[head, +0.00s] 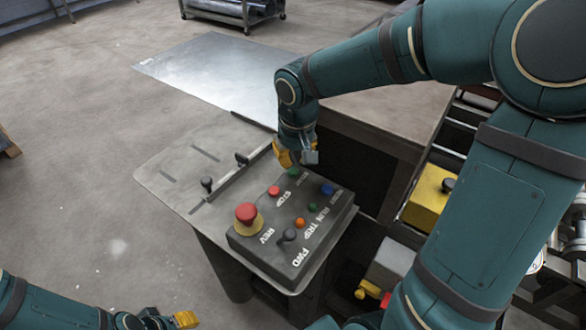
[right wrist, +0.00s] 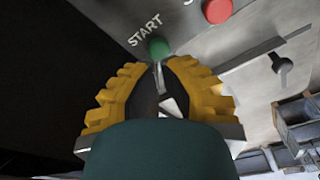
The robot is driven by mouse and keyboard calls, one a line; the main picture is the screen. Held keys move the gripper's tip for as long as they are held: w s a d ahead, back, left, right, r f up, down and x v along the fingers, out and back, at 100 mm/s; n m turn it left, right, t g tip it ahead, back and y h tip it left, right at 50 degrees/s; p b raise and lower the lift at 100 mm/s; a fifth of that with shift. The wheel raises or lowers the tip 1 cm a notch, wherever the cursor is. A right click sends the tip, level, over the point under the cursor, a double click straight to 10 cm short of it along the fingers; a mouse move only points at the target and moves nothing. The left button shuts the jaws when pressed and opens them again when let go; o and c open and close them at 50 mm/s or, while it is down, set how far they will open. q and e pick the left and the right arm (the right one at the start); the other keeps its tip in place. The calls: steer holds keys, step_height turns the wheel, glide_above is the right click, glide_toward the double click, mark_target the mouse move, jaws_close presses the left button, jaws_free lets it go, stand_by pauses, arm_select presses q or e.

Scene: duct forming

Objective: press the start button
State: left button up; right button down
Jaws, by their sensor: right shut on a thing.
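The green start button (right wrist: 158,47) sits beside the word START on the dark control box (head: 262,255). In the head view the green start button (head: 293,171) shows just below my right gripper (head: 296,158). In the right wrist view my right gripper (right wrist: 163,64) has its yellow fingertips drawn in around the near side of the green button. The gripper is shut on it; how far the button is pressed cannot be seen. My left gripper (head: 172,319) is at the bottom left, away from the box, and its opening is unclear.
The box also carries a red stop button (head: 274,191), a large red mushroom button (head: 246,213), a blue button (head: 327,189), an orange lamp (head: 299,223) and a black selector knob (head: 289,235). A metal sheet (head: 205,70) lies behind. Bare floor is at left.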

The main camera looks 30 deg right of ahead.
steer(key=shift+f+b, duration=1.1)
steer(key=shift+f, duration=0.2)
stand_by(0.5)
